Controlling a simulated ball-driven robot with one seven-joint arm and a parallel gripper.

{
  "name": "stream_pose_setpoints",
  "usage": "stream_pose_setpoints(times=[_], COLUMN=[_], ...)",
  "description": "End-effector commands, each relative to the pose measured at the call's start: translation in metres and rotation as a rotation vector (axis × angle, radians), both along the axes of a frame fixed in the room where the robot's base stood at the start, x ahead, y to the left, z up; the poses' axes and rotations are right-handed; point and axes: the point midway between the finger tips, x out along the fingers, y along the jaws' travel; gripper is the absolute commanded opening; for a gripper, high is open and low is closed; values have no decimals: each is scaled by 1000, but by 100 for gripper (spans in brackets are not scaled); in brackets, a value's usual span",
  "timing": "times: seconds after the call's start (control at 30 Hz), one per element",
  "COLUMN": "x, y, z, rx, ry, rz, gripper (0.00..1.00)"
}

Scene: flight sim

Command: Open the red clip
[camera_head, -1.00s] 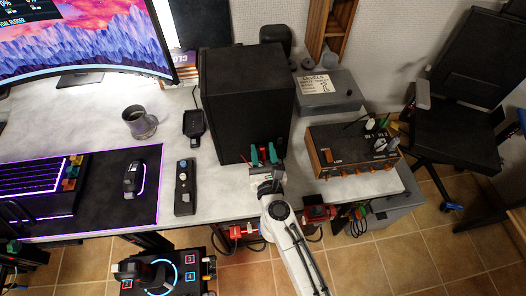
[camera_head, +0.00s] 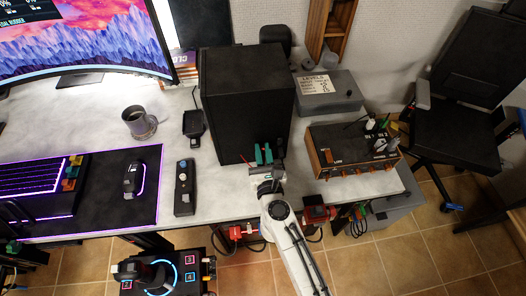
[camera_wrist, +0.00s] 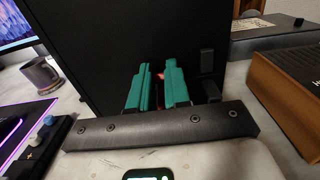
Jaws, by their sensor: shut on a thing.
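My gripper (camera_head: 263,154) has teal fingers and is at the front face of the black speaker box (camera_head: 245,95), near the table's front edge. The fingers are close together. In the wrist view, the teal fingers of my gripper (camera_wrist: 158,86) stand upright against the dark box, with a small reddish bit of the clip (camera_wrist: 159,75) in the narrow gap between them. The fingers are shut on this red clip. Most of it is hidden by the fingers, so its shape and whether its jaws are apart cannot be told.
An orange-brown control box (camera_head: 352,150) with knobs and cables stands to the right. A dark remote (camera_head: 184,187), a mouse (camera_head: 132,180) and a grey mug (camera_head: 139,122) lie to the left. A grey box (camera_head: 328,95) is behind.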

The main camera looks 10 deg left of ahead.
Motion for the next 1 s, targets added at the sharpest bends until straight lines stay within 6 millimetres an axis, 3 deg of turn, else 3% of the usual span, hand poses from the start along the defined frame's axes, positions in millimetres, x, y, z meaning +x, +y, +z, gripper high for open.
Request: stream_pose_setpoints(times=[0.3,0.97,1.0], x=[0,-2,-2], y=[0,0,0], z=[-10,-4,-4], rx=[19,36,36], ry=[-64,-122,-122], rz=[1,1,1], gripper=[0,0,18])
